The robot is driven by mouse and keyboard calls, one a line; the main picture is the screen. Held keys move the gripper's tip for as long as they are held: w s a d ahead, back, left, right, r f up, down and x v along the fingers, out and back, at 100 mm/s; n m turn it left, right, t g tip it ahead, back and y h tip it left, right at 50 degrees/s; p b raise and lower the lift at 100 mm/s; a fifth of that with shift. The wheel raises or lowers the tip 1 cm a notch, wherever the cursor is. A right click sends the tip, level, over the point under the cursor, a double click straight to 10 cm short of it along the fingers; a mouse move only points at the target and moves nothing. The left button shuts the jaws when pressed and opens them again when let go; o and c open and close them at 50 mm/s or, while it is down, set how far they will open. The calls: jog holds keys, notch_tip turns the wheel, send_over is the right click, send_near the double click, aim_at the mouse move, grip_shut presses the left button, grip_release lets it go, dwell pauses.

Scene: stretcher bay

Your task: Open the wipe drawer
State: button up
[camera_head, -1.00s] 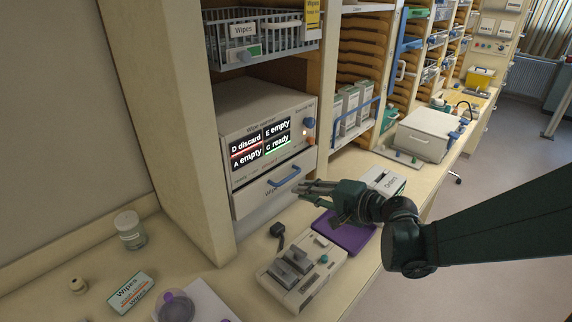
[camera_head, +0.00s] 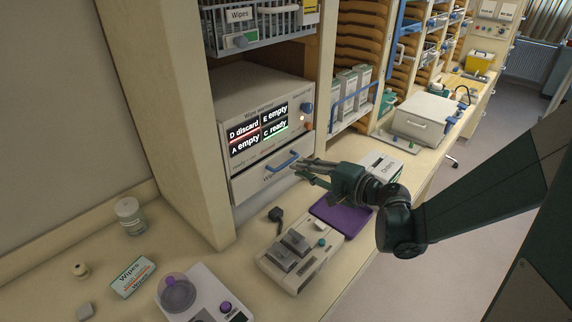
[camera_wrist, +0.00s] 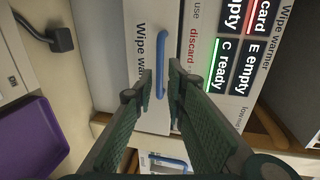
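The wipe warmer (camera_head: 262,112) is a pale box in the shelving bay. Its front drawer (camera_head: 250,181) looks shut and has a blue bar handle (camera_head: 282,161). The display above reads D discard, E empty, A empty and C ready. My gripper (camera_head: 300,170) is just right of the handle, fingers pointing at it. In the wrist view, the green fingers (camera_wrist: 159,74) are apart, and the blue handle (camera_wrist: 161,62) shows between their tips. I cannot tell whether they touch it. The drawer front (camera_wrist: 143,25) shows beyond the fingers.
A purple tray (camera_head: 341,216) and a grey device (camera_head: 300,252) lie on the counter below my gripper. A box of wipes (camera_head: 133,277) and a lidded jar (camera_head: 130,216) stand at left. A wire basket (camera_head: 262,35) hangs above the warmer. A labelled box (camera_head: 381,166) sits behind my gripper.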

aim_at(287, 164)
jog(key=shift+x, duration=3.75)
grip_shut()
jog(key=shift+s+d, duration=0.1)
jog(key=shift+s, duration=0.05)
jog(key=f+b+v, duration=0.1)
jog(key=f+v, duration=0.2)
jog(key=v, duration=1.3)
jog(key=s+d+f+b+v, duration=0.1)
jog(key=f+v, duration=0.3)
jog(key=v, duration=1.3)
jog(key=shift+b, duration=0.5)
jog(key=shift+d, duration=0.15)
grip_release()
